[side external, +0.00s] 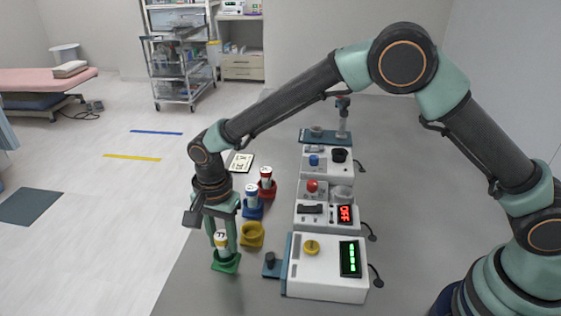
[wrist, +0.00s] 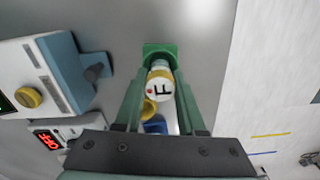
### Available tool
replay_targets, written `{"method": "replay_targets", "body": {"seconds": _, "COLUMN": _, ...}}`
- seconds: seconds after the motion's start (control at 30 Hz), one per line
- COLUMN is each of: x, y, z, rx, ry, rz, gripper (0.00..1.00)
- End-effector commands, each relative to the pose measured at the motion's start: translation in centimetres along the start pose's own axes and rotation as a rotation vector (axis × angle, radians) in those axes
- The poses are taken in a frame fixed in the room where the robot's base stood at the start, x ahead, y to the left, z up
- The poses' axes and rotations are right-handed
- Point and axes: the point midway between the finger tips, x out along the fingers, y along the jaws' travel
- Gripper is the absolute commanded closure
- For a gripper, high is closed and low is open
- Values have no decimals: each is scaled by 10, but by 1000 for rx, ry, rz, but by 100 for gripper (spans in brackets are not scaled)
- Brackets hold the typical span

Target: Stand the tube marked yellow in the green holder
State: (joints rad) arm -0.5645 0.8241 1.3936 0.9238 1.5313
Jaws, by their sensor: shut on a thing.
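The tube marked yellow (side external: 222,243) is white with a yellow band and dark lettering on its cap. It is upright at the green holder (side external: 228,265), with its lower end at the holder's opening; how deep it sits I cannot tell. My gripper (side external: 222,236) points down, shut on this tube with a finger on either side. In the wrist view the tube's cap (wrist: 160,86) lies between the fingers, and the green holder (wrist: 160,49) shows just beyond it.
An empty yellow holder (side external: 252,236) stands close to the right of my gripper. Behind it, a blue holder (side external: 252,212) and a red holder (side external: 267,192) each hold a tube. White devices with knobs and displays (side external: 326,285) line the right. Bench is clear at front left.

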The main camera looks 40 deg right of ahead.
Motion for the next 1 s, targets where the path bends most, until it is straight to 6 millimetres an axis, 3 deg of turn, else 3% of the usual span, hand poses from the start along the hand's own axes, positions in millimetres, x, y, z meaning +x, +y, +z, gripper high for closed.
{"method": "replay_targets", "body": {"seconds": 0.63, "x": 12, "y": 0, "z": 0, "rx": 0, "ry": 0, "rz": 0, "gripper": 100}}
{"method": "replay_targets", "body": {"seconds": 0.67, "x": 12, "y": 0, "z": 0, "rx": 0, "ry": 0, "rz": 0, "gripper": 54}}
{"method": "replay_targets", "body": {"seconds": 0.7, "x": 11, "y": 0, "z": 0, "rx": 0, "ry": 0, "rz": 0, "gripper": 49}}
{"method": "replay_targets", "body": {"seconds": 1.0, "x": 10, "y": 0, "z": 0, "rx": 0, "ry": 0, "rz": -1, "gripper": 49}}
